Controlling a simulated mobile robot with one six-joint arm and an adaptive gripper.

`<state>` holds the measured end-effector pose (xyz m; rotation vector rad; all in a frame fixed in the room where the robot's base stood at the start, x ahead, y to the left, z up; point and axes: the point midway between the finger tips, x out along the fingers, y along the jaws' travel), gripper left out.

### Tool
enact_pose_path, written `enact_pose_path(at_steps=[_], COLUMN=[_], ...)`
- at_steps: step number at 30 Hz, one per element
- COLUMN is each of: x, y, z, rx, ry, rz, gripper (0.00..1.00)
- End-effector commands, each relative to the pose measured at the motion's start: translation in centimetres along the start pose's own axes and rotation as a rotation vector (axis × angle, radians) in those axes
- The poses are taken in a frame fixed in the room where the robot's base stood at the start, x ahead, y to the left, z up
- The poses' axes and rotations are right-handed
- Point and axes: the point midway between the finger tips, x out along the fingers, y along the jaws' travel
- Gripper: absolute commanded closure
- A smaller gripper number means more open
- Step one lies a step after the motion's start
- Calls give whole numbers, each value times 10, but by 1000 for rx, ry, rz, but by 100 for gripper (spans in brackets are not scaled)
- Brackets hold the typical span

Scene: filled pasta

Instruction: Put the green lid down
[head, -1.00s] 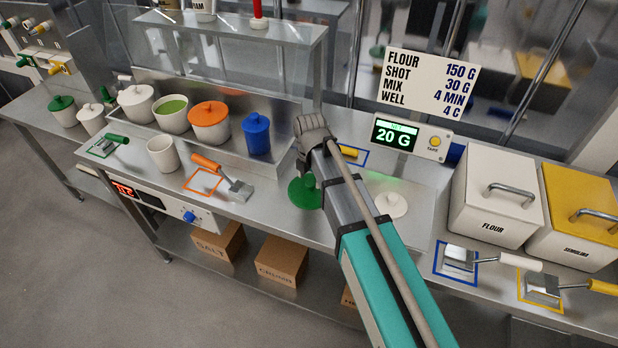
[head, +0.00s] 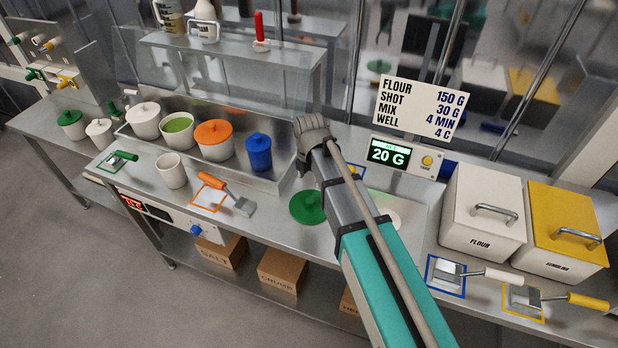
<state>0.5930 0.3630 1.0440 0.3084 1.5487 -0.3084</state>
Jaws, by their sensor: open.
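The green lid (head: 306,207) lies flat on the steel counter, knob up, its right side partly covered by my arm. My gripper (head: 304,165) is above and behind the lid in the picture, apart from it. It is open and looks empty; its fingers are mostly hidden by my wrist. An open white pot with green contents (head: 178,124) stands in the row at the back, between a white lidded pot (head: 145,122) and an orange-lidded pot (head: 213,140).
A blue lidded canister (head: 259,151) stands left of my gripper. An orange-handled scraper (head: 240,204) lies left of the lid. A pale round lid (head: 391,212) is partly behind my arm. Flour (head: 482,225) and yellow-lidded (head: 562,245) bins stand right.

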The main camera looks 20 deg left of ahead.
Motion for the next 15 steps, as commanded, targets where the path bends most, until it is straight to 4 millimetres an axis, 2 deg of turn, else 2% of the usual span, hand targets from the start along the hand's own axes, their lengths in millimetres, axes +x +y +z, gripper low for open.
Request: enact_pose_path(at_steps=[1, 6, 15], x=[-7, -13, -14], y=[0, 0, 0], z=[0, 0, 0], rx=[0, 0, 0], ry=[0, 0, 0], rz=[0, 0, 0], gripper=[25, 25, 25])
